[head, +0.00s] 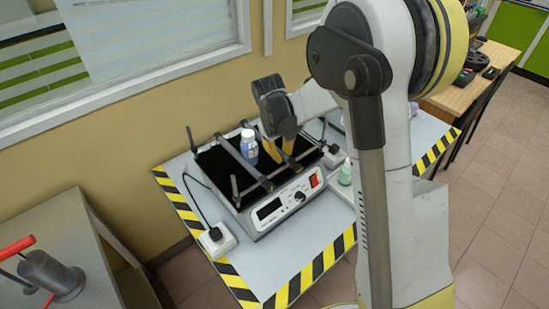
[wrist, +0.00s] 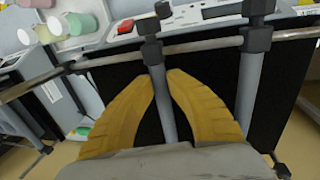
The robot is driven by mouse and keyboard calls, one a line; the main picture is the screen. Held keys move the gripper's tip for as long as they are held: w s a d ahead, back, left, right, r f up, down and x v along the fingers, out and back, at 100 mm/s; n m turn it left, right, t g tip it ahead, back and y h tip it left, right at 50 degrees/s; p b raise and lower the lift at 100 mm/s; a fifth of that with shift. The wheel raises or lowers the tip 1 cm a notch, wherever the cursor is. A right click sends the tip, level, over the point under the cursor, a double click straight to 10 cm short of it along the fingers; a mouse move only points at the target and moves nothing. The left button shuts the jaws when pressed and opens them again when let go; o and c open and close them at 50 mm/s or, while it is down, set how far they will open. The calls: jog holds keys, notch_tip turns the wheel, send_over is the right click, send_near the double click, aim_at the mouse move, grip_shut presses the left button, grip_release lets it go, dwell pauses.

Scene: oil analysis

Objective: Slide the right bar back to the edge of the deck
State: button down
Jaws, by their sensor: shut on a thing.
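The shaker (head: 285,205) stands on the table with a black deck (head: 213,168). Two grey bars cross the deck. The left bar (head: 240,162) is clear of my gripper; it also shows at the right in the wrist view (wrist: 249,85). My gripper (head: 279,152) reaches down over the right part of the deck. In the wrist view its yellow fingers (wrist: 160,78) are on either side of the right bar (wrist: 158,84), shut on it. In the head view the fingers and arm hide much of that bar.
A cross rail (wrist: 203,47) runs along the deck's panel side, with clamps where the bars meet it. A green bottle (head: 345,173) stands right of the shaker. A white power adapter (head: 217,240) sits at the front left. The striped front table area is free.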

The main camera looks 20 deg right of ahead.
jog(key=w+d, duration=0.1)
jog(key=d, duration=0.2)
jog(key=w+d, duration=0.1)
jog(key=d, duration=0.2)
jog(key=w+d, duration=0.1)
jog(key=d, duration=0.2)
jog(key=shift+w+d, duration=0.15)
jog(key=shift+w, duration=0.25)
jog(key=c, duration=1.3)
grip_release()
notch_tip(320, 180, up, 12)
jog(key=a, duration=0.2)
jog(key=shift+s+f, duration=0.15)
jog(key=shift+s, duration=0.3)
jog(key=shift+a, duration=0.1)
